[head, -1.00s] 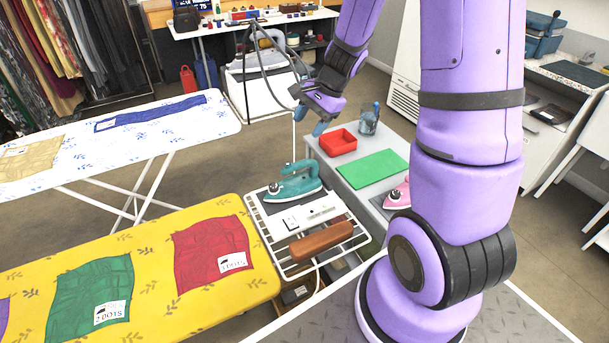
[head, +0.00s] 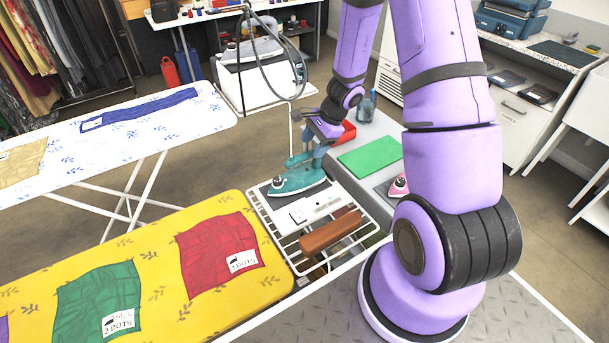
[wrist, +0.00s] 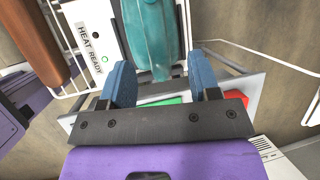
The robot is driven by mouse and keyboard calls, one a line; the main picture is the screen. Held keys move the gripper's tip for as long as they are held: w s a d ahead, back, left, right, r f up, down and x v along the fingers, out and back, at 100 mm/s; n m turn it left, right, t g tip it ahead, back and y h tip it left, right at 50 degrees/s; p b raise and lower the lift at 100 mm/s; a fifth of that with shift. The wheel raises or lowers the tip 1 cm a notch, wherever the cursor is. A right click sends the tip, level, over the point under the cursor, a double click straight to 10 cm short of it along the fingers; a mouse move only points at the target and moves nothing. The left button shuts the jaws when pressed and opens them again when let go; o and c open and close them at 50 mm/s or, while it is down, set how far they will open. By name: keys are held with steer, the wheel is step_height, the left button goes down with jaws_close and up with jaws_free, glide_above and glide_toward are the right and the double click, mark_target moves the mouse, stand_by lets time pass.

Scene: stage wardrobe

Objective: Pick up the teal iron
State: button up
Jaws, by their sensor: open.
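The teal iron (head: 296,181) rests on the wire rack at the end of the yellow ironing board. In the wrist view its teal body (wrist: 150,35) lies ahead of my fingers and between them in line. My gripper (head: 312,158) is open, just above and behind the iron's right end, and covers part of its handle in the head view. In the wrist view the two blue fingers of my gripper (wrist: 163,82) stand apart on either side of the iron's near end. I cannot tell whether they touch it.
The white wire rack (head: 370,212) also holds a brown wooden block (head: 330,232) and a white heat-ready panel (head: 308,209). The yellow ironing board (head: 165,262) is at left.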

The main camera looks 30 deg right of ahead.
mark_target(309, 152)
steer(key=x, duration=0.4)
steer(key=shift+a+f, duration=0.2)
steer(key=shift+f, duration=0.2)
steer(key=shift+c, duration=0.2)
jaws_close()
